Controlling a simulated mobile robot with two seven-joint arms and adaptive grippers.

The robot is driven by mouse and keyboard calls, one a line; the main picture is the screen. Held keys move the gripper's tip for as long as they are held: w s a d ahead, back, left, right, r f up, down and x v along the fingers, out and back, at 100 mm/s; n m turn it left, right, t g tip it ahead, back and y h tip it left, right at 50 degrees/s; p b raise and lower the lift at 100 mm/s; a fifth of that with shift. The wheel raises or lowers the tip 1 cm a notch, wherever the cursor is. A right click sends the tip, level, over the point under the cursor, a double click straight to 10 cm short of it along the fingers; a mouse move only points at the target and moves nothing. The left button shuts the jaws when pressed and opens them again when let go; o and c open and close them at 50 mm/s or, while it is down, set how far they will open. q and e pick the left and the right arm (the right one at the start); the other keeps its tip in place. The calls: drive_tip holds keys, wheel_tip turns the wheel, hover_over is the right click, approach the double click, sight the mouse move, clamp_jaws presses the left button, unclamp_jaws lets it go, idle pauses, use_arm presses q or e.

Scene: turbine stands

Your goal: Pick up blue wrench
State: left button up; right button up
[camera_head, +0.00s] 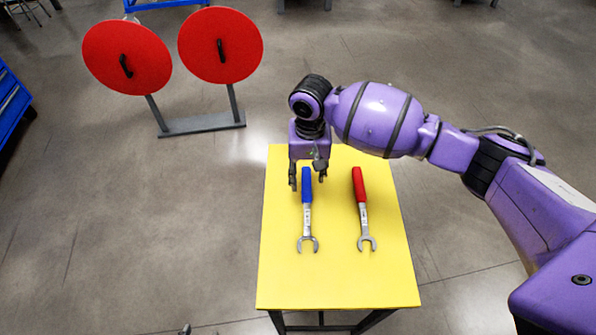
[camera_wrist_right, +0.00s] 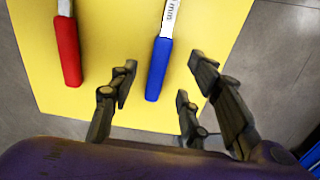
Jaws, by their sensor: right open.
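The blue wrench (camera_head: 307,207) lies on the yellow table (camera_head: 280,280), its blue handle toward the far edge and its open metal jaw toward the near edge. My right gripper (camera_head: 308,180) is open at the handle end of the blue wrench, its fingers pointing down on either side in the head view. In the right wrist view, the blue handle (camera_wrist_right: 158,68) reaches toward the gap between the open fingers (camera_wrist_right: 160,90). The gripper holds nothing. My left gripper is not in view.
A red wrench (camera_head: 360,207) lies to the right of the blue one, roughly parallel and apart from it. Two red discs with black handles (camera_head: 127,57) (camera_head: 220,45) stand on a frame beyond the table at the left. Bare yellow tabletop surrounds the wrenches.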

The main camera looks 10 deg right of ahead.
sight(307, 193)
drive_tip(key=f, duration=0.1)
drive_tip(key=s+f, duration=0.1)
drive_tip(key=f, duration=0.1)
wheel_tip(307, 193, down, 4)
drive_tip(key=shift+a+r, duration=0.1)
drive_tip(key=shift+r, duration=0.05)
drive_tip(key=shift+w+f+b, duration=0.1)
drive_tip(key=shift+f+b, duration=0.2)
drive_tip(key=shift+f, duration=0.1)
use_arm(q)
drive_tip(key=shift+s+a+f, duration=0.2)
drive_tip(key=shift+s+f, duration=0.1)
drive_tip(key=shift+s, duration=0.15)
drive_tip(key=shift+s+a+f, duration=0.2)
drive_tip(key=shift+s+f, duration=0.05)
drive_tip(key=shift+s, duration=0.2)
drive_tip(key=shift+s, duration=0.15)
use_arm(e)
clamp_jaws()
drive_tip(key=shift+r, duration=0.1)
